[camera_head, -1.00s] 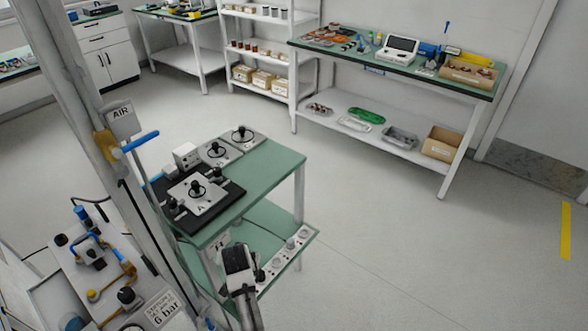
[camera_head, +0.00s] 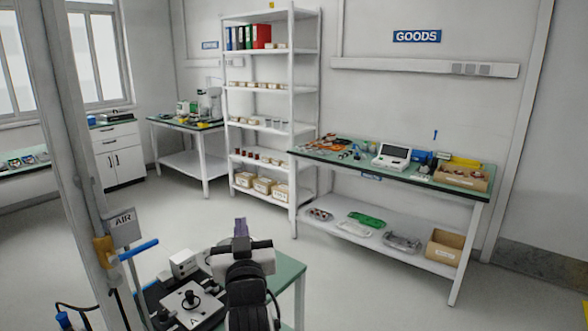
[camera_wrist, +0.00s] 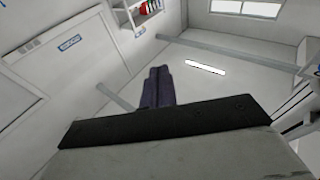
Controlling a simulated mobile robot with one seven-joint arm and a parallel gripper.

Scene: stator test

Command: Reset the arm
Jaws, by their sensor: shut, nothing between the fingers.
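My gripper (camera_head: 240,227) is raised in the lower middle of the head view, in front of the green-topped test table (camera_head: 289,272). Its purple fingers point upward. In the wrist view the fingers (camera_wrist: 158,88) lie side by side, shut with nothing between them. My arm hides part of the test table. A plate with a black knob (camera_head: 190,301) shows on the table, left of my arm.
A green-topped workbench (camera_head: 400,172) with a white monitor-like device (camera_head: 391,157) stands at the right. White shelves (camera_head: 272,88) stand behind. The floor between table and workbench is clear.

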